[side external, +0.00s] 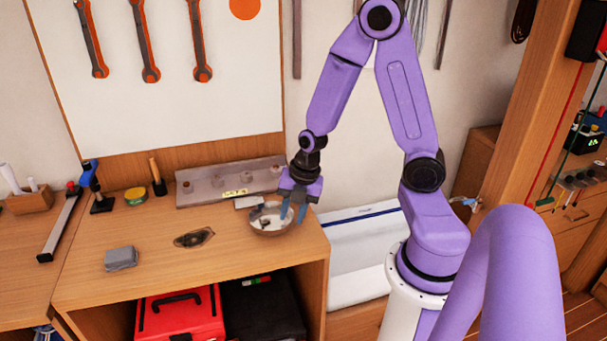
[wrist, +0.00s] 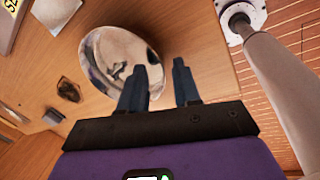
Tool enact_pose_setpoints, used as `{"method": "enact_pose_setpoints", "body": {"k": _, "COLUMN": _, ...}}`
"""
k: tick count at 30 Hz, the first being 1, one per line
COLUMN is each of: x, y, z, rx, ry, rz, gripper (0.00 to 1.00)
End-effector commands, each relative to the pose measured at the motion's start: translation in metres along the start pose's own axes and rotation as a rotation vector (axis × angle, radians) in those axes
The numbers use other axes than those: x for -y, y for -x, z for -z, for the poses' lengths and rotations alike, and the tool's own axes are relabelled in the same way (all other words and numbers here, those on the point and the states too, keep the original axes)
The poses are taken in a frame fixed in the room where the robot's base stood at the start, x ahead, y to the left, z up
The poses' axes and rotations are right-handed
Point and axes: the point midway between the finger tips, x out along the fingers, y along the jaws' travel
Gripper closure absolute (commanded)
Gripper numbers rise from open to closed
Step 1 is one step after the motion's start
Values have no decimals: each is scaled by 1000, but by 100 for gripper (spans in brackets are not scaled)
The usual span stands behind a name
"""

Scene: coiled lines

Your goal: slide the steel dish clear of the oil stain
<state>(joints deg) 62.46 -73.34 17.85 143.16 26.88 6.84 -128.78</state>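The steel dish (side external: 268,223) is a round, shiny shallow bowl on the wooden bench top, near its right end. It also shows in the wrist view (wrist: 103,46), with dark marks or reflections inside. A dark brown patch (side external: 194,238), seemingly the oil stain, lies left of the dish with bare wood between them; the wrist view shows it too (wrist: 68,89). My gripper (side external: 293,212) is at the dish's right side, blue fingers pointing down and apart. In the wrist view (wrist: 160,88), one finger overlaps the dish and the other is outside its rim. Contact is unclear.
A grey metal bar (side external: 205,188) with knobs lies behind the dish. A grey block (side external: 121,258) sits at front left. The bench's right edge is close to the dish.

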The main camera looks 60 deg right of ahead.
Motion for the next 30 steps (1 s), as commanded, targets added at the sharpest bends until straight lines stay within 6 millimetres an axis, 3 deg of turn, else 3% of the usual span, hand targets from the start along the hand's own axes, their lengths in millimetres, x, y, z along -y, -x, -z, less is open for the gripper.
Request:
{"method": "enact_pose_setpoints", "body": {"k": 17, "x": -1, "y": 61, "z": 0, "rx": 5, "ry": 0, "rz": -4, "gripper": 68}}
{"method": "enact_pose_setpoints", "body": {"k": 30, "x": -1, "y": 125, "z": -1, "rx": 7, "ry": -1, "rz": -3, "gripper": 68}}
